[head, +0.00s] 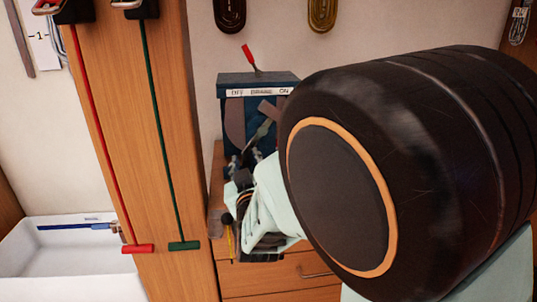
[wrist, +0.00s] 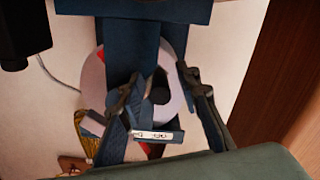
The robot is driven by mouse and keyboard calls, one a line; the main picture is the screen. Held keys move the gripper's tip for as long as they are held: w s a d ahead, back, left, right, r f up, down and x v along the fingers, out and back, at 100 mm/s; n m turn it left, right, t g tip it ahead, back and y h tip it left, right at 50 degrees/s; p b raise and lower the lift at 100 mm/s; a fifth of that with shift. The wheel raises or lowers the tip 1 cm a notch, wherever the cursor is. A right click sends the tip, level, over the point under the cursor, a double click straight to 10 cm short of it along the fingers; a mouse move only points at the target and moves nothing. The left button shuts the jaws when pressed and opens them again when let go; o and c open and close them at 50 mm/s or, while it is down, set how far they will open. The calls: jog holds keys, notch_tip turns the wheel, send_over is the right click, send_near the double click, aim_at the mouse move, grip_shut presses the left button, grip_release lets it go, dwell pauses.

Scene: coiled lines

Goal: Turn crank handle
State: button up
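A dark blue winch-like box (head: 262,84) stands on the wooden cabinet in the head view, with a white label reading OFF BRAKE ON and a red lever (head: 249,53) on top. In the wrist view a pale round disc (wrist: 92,88) shows behind blue parts. A short dark knob (wrist: 160,88), which looks like the crank's handle, lies between the two fingers of my gripper (wrist: 158,90). The fingers are apart, with a gap seen at each side of the knob. In the head view my arm hides much of the box's front and the crank.
A white tray (head: 75,272) is at the lower left. A drawer front (head: 270,277) is below.

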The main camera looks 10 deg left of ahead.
grip_shut()
jog(key=shift+a, duration=0.1)
dwell(0.4)
